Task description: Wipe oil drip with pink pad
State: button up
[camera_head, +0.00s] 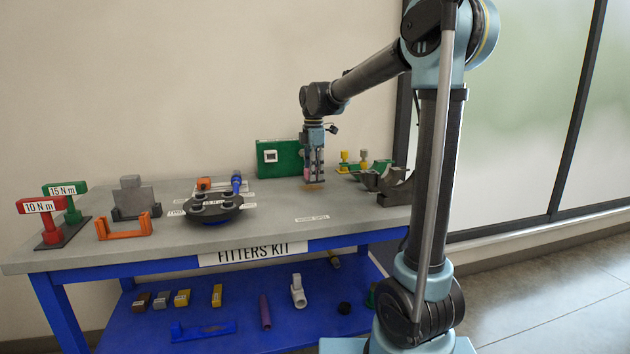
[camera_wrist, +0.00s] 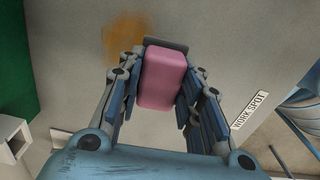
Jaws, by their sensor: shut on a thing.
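My gripper (camera_head: 314,178) is shut on the pink pad (camera_wrist: 164,78) and points down at the grey table top. In the wrist view the pad sits between the two fingers (camera_wrist: 163,85). In the head view only a little of the pad (camera_head: 307,171) shows between the fingers. The oil drip (camera_wrist: 126,34) is an orange-brown stain on the table, beyond and to the left of the pad in the wrist view. In the head view the stain (camera_head: 315,187) lies just below the fingertips. Whether the pad touches the table is hard to tell.
A green box with a white socket (camera_head: 272,157) stands behind left of my gripper. Grey curved cradles (camera_head: 389,186) and yellow-topped fittings (camera_head: 345,160) stand to the right. A dark round turntable (camera_head: 212,208) is to the left. A WORK SPOT label (camera_wrist: 249,110) lies on bare table.

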jog(key=shift+r, duration=1.9)
